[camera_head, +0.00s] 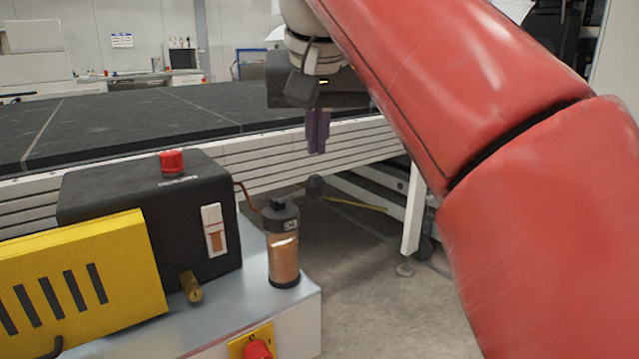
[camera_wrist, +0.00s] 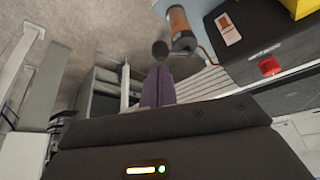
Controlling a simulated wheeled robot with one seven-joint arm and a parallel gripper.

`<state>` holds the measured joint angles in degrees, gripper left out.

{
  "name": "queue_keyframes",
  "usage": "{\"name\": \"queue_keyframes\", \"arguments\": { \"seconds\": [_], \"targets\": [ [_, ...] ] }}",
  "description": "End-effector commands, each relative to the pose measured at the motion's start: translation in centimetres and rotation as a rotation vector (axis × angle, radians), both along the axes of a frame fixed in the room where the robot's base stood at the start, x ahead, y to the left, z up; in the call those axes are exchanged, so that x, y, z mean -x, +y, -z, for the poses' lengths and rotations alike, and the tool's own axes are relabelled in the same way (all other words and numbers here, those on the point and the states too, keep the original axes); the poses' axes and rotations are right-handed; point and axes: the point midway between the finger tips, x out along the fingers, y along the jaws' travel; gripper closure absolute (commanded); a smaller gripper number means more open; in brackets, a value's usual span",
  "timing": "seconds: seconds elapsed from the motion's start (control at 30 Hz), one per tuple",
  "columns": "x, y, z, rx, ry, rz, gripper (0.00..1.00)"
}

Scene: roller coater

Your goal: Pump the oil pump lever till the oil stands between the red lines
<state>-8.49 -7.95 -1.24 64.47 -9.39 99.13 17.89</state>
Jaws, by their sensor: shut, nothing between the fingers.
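The oil pump (camera_head: 284,255) is an amber cylinder with a black cap marked OIL. Its lever ends in a round black knob (camera_head: 315,186), which also shows in the wrist view (camera_wrist: 160,48). The gauge (camera_head: 213,230) is a white upright strip on the black box, with brown oil in its lower part and fine red marking above; the exact level against the lines is too small to tell. My gripper (camera_head: 317,150) is shut and empty, its purple fingers pointing down above the knob, apparently apart from it. In the wrist view the fingertips (camera_wrist: 159,68) are just below the knob.
The black box (camera_head: 130,200) carries a red button (camera_head: 172,162) on top. A yellow slotted cover (camera_head: 80,285) and a brass fitting (camera_head: 191,287) are in front. A red knob (camera_head: 258,350) sits lower down. The large dark table (camera_head: 150,115) stands behind.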

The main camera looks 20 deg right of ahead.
Motion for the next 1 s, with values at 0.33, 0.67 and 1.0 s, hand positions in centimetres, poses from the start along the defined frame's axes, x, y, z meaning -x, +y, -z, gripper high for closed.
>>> {"name": "queue_keyframes", "arguments": {
  "seconds": [0.33,0.67,1.0],
  "targets": [
    [-1.3,-0.3,3.3,0.001,0.002,0.002,1.00],
    [-2.8,-0.7,6.2,0.000,0.000,0.001,1.00],
    [-3.0,-0.8,6.4,0.001,0.001,0.002,1.00]
  ]
}}
